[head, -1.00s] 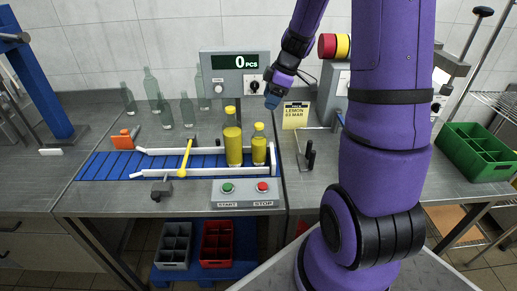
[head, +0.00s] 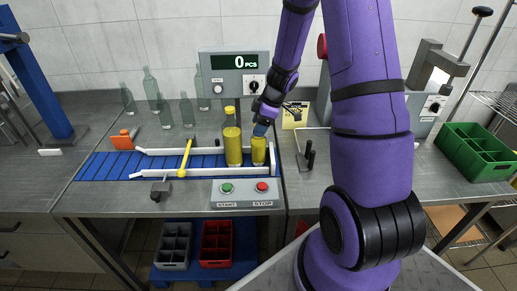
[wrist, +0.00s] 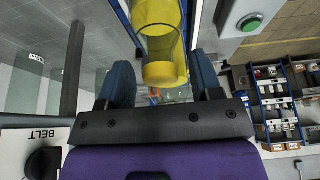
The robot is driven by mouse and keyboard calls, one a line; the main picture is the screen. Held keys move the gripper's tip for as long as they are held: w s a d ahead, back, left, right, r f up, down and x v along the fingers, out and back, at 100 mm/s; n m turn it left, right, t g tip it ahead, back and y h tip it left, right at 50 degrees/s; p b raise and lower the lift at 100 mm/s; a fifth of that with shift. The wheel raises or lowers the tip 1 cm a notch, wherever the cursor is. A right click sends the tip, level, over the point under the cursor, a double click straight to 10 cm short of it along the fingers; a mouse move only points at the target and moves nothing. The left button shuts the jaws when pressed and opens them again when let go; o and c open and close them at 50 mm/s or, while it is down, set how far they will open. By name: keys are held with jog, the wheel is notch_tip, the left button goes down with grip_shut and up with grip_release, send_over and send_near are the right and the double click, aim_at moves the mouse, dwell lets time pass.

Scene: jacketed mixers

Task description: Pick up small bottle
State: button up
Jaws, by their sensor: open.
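The small bottle (head: 258,152), filled with yellow liquid, stands upright at the right end of the blue conveyor. The taller yellow bottle (head: 233,147) with a yellow cap stands just left of it. My gripper (head: 261,130) is at the top of the small bottle, and its fingers hide the cap and neck. In the wrist view, my open gripper's two blue fingers (wrist: 163,82) lie either side of a yellow bottle (wrist: 160,42), with gaps at both sides. I cannot tell there how deep the bottle sits between them.
A start/stop box (head: 246,201) stands in front. Several empty clear bottles (head: 151,84) stand behind. A counter display (head: 234,64) is at the back, a green crate (head: 477,152) far right.

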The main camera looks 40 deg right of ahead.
jog(key=shift+a+f, duration=0.1)
jog(key=shift+f, duration=0.15)
grip_shut()
jog(key=shift+r, duration=0.1)
